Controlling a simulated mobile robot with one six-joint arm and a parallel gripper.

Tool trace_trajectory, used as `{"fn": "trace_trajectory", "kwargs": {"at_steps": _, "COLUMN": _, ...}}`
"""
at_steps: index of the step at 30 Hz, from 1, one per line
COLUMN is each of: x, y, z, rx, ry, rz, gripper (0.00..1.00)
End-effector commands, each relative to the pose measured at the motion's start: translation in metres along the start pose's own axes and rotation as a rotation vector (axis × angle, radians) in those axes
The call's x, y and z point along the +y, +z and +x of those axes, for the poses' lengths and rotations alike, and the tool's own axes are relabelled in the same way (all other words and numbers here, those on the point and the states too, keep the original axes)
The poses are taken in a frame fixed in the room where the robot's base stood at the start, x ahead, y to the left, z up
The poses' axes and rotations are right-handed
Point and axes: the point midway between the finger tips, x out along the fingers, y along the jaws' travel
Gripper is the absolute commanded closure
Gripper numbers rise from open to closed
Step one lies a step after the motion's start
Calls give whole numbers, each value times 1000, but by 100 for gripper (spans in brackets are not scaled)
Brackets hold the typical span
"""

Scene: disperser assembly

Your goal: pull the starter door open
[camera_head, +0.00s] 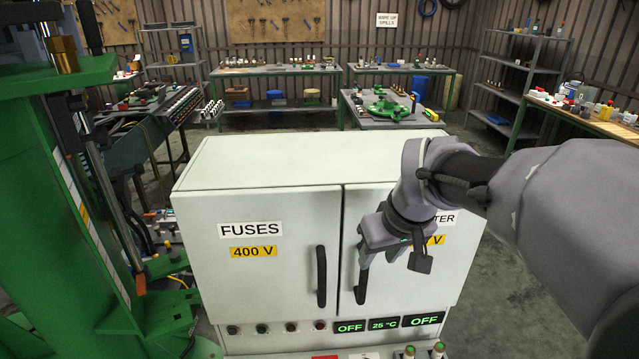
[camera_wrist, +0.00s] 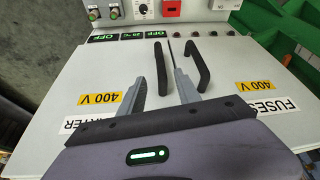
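The starter door (camera_head: 440,275) is the right-hand door of a pale grey cabinet, and it looks shut. Its label is partly hidden behind my arm; only "TER" shows. Its black upright handle (camera_head: 360,284) is near the seam between the doors. My gripper (camera_head: 385,262) is in front of the door by the handle. In the wrist view, where the cabinet appears upside down, the starter handle (camera_wrist: 161,70) shows between the two spread fingers of my gripper (camera_wrist: 160,80). Gaps show on both sides, so the gripper is open. I cannot tell how deep the handle sits between the fingers.
The fuses door (camera_head: 250,275) with its own black handle (camera_head: 321,277) is just left, close to one finger. Displays and buttons (camera_head: 385,324) run below the doors. A green machine (camera_head: 50,190) stands at the left. Floor is free right of the cabinet (camera_head: 510,260).

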Motion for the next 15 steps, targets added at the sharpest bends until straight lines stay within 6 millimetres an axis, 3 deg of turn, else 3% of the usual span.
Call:
{"fn": "trace_trajectory", "kwargs": {"at_steps": 1, "x": 0, "y": 3, "z": 20, "rx": -4, "ry": -2, "rz": -1, "gripper": 60}}
{"fn": "trace_trajectory", "kwargs": {"at_steps": 6, "x": 0, "y": 3, "z": 66, "rx": -3, "ry": -1, "rz": 1, "gripper": 60}}
{"fn": "trace_trajectory", "kwargs": {"at_steps": 12, "x": 0, "y": 2, "z": 107, "rx": -2, "ry": -1, "rz": 1, "gripper": 60}}
{"fn": "trace_trajectory", "kwargs": {"at_steps": 15, "x": 0, "y": 1, "z": 118, "rx": 0, "ry": -1, "rz": 1, "gripper": 60}}
